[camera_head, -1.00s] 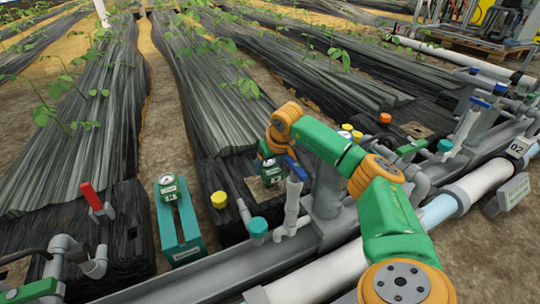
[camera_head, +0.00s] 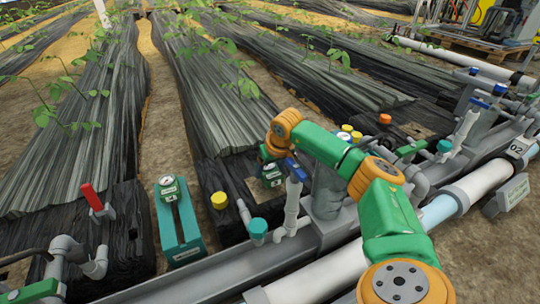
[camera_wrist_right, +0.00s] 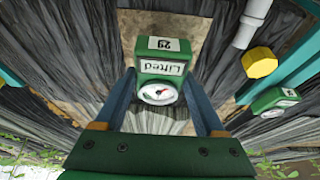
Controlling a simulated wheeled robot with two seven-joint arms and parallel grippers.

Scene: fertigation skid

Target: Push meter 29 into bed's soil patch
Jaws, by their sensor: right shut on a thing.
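Meter 29 (camera_wrist_right: 162,68) is a small green box with a round dial, a "29" label and a display reading "Lifted". My right gripper (camera_wrist_right: 160,92) is shut on it, a finger on each side. In the head view the meter (camera_head: 271,174) hangs below my right gripper, partly covered by the wrist. The brown soil patch (camera_head: 258,195) lies beneath it in the black bed cover; it also shows in the right wrist view (camera_wrist_right: 190,25) behind the meter. The meter's lower end is hidden, so I cannot tell whether it touches the soil. My left gripper is in neither view.
A teal stand (camera_head: 178,236) with another green meter (camera_head: 167,184) is to the left. A yellow cap (camera_head: 219,200), a teal-capped pipe (camera_head: 258,228) and a white riser with a blue handle (camera_head: 292,205) stand close around the patch. The gutter (camera_head: 225,280) runs in front.

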